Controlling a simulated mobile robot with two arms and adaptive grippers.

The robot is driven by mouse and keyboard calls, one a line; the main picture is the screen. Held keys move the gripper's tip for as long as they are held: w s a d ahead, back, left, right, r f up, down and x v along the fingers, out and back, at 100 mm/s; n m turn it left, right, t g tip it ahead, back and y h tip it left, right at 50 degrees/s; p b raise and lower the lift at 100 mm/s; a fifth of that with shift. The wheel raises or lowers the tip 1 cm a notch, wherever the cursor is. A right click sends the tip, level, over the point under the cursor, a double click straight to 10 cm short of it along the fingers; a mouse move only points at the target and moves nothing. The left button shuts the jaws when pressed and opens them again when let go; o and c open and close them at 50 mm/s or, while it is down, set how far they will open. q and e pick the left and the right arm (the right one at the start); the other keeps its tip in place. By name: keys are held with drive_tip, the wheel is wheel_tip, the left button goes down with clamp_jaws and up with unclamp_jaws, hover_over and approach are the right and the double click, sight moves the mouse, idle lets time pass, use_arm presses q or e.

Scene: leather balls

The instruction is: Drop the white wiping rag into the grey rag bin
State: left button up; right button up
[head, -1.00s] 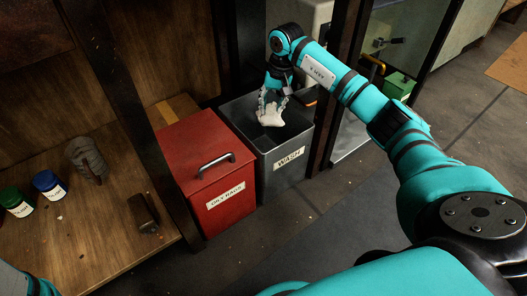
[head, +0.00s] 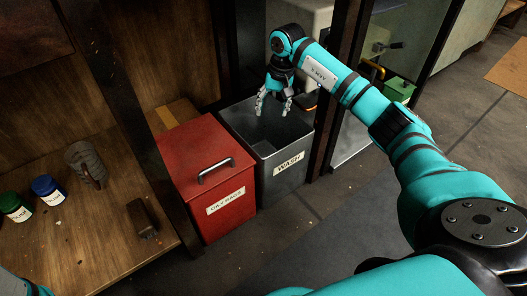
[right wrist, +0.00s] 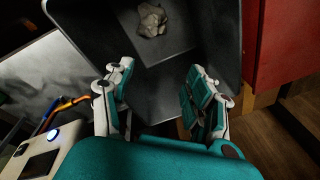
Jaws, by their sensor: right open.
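The white wiping rag (right wrist: 152,19) lies crumpled on the floor of the grey rag bin (right wrist: 205,20) in the right wrist view. In the head view the grey bin (head: 289,183), labelled WASH, stands open-topped, and the rag is hidden inside it. My right gripper (head: 274,107) is above the bin's opening, fingers pointing down. In the right wrist view its fingers (right wrist: 160,73) are spread and empty, apart from the rag below. My left gripper is out of view.
A red lidded box (head: 226,211) labelled OILY RAGS stands left of the grey bin. A wooden shelf (head: 95,235) holds a grey mug-like vessel (head: 80,157), a green-lidded jar (head: 12,204), a blue-lidded jar (head: 47,188) and a dark block (head: 142,217). A dark post (head: 331,130) stands right of the bin.

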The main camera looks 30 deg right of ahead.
wheel_tip(320, 180, up, 10)
drive_tip(key=s, duration=0.1)
drive_tip(key=shift+s+d+r, duration=0.25)
drive_tip(key=shift+s+d, duration=0.05)
drive_tip(key=shift+s, duration=0.05)
